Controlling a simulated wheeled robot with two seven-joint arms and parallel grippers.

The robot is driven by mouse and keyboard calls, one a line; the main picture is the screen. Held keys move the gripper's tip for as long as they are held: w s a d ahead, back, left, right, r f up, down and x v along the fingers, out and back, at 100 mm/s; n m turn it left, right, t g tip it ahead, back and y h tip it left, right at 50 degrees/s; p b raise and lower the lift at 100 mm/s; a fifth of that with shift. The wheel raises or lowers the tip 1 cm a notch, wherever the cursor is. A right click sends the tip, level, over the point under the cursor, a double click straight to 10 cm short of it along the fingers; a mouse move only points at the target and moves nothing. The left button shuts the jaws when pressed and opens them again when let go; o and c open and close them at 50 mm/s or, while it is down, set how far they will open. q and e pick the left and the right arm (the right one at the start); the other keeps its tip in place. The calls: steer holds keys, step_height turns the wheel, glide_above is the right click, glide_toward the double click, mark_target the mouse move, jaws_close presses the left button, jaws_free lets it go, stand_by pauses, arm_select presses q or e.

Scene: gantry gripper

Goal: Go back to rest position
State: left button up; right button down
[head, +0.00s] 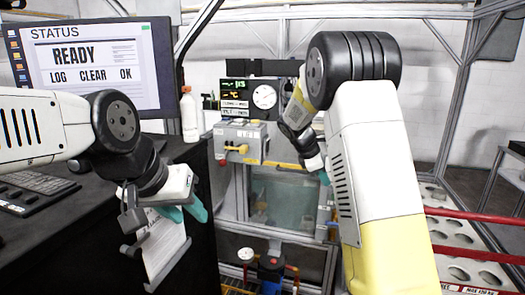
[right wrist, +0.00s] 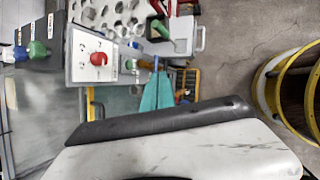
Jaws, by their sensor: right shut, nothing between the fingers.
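My left gripper (head: 188,211) hangs at the left of the head view, by the dark desk's right edge. Its teal fingers point down and right. I cannot tell whether they are apart. A pale flat piece with dark ends (head: 166,248) shows just below it. I cannot tell whether it is held. My right gripper (head: 324,176) is partly hidden behind my right arm, in front of the machine. In the right wrist view its teal fingers (right wrist: 156,92) are together and empty, near a grey control box with a red knob (right wrist: 98,59).
A monitor (head: 95,65) reading READY, a keyboard (head: 35,188) and a white bottle (head: 189,115) stand on the left desk (head: 80,235). The control box (head: 240,138) sits above a clear tank (head: 285,200). Red rails (head: 475,215) cross at right. A yellow-rimmed drum (right wrist: 270,85) stands right in the wrist view.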

steer(key=s+a+r+m+t+y, duration=0.1)
steer(key=s+m, duration=0.4)
steer(key=s, duration=0.6)
steer(key=s+a+r+m+t+y, duration=0.1)
steer(key=s+a+r+m+y, duration=0.2)
steer(key=s, duration=0.8)
steer(key=s+a+r+m+t+y, duration=0.1)
steer(key=s+r+m+y, duration=0.3)
steer(key=s, duration=0.7)
steer(key=a+r+m, duration=0.1)
steer(key=r+m, duration=0.1)
steer(key=m, duration=0.2)
steer(key=shift+a, duration=0.25)
steer(key=shift+s, duration=0.1)
